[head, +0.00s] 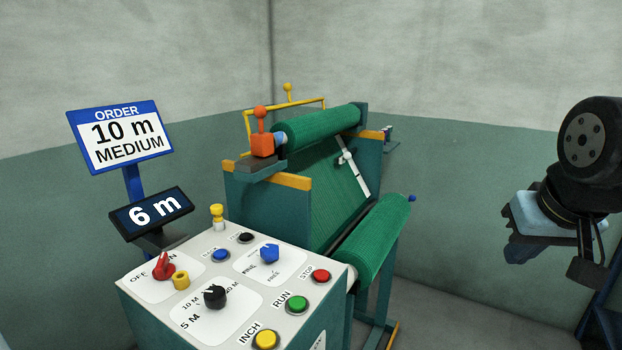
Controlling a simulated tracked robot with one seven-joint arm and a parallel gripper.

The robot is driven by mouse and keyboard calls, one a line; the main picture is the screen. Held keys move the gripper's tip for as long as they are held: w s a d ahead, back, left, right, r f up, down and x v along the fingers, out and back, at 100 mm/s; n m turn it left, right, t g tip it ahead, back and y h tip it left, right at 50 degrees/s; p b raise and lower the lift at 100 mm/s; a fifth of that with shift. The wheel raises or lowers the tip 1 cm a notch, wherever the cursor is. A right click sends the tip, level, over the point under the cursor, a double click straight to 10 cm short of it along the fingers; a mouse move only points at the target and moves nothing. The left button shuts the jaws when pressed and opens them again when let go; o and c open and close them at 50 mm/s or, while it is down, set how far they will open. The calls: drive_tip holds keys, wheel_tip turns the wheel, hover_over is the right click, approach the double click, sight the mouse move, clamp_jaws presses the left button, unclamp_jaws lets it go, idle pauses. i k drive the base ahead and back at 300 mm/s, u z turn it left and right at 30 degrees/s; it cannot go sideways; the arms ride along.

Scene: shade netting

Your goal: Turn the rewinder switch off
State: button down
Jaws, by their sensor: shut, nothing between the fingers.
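The red rotary switch (163,268) stands at the left of the white control panel top (222,240). An OFF label lies to its left, and its raised tip partly covers a second label, which seems to be ON. The tip points up in the picture, toward that second label and away from OFF. My gripper (524,249) hangs at the right, shut and empty, far from the panel and touching nothing. Its fingers are small and dark, partly hidden by the light blue hand.
The panel also has a yellow knob (181,280), a black selector (214,297), a blue selector (269,254), and RUN (297,305), STOP (320,276) and INCH (265,340) buttons. A display (152,213) reads 6 m; an order sign (121,137) reads 10 m MEDIUM. Green netting rolls (318,125) stand behind.

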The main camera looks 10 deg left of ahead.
sight(163, 270)
drive_tip(key=z, duration=1.25)
drive_tip(key=i, duration=0.1)
drive_tip(key=u, duration=2.7)
drive_tip(key=k, duration=0.85)
drive_tip(key=u, duration=0.25)
drive_tip(key=i, duration=0.85)
drive_tip(key=z, duration=0.1)
